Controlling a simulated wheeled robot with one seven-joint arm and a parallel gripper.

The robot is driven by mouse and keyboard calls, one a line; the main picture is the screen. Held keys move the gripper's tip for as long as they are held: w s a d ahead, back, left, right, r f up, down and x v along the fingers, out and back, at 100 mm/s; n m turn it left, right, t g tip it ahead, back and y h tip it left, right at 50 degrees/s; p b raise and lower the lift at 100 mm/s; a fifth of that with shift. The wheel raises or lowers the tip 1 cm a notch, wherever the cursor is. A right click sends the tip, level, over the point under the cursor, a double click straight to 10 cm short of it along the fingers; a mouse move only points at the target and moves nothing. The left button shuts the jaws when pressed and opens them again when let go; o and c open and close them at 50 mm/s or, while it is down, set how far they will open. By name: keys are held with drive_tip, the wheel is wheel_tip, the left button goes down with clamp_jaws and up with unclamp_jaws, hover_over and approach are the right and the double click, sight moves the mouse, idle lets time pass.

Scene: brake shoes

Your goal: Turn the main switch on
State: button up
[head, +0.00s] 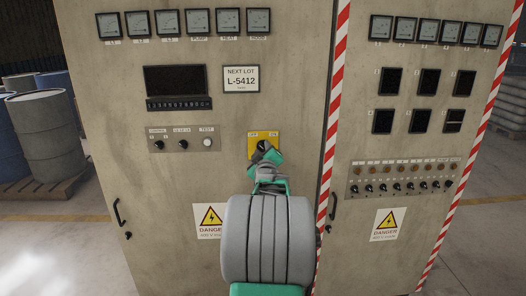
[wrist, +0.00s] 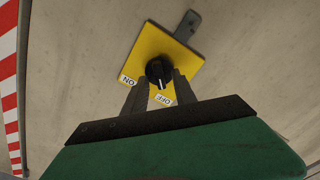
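The main switch is a black rotary knob (wrist: 159,72) on a yellow square plate (wrist: 173,52) with ON and OFF labels. In the wrist view its white mark points towards the OFF label. In the head view the yellow plate (head: 271,136) sits on the front of the left cabinet, with OFF at left and ON at right. My gripper (wrist: 160,76) is at the knob, one finger on each side. The fingers are drawn close together and the knob fills the gap between their tips. In the head view my gripper (head: 264,153) covers the lower plate.
The grey left cabinet (head: 105,75) carries gauges, a dark display (head: 175,80), a lot sign (head: 241,79) and small switches (head: 184,143). A right cabinet (head: 350,130) stands beyond a red-white stripe (head: 335,100).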

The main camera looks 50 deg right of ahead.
clamp_jaws()
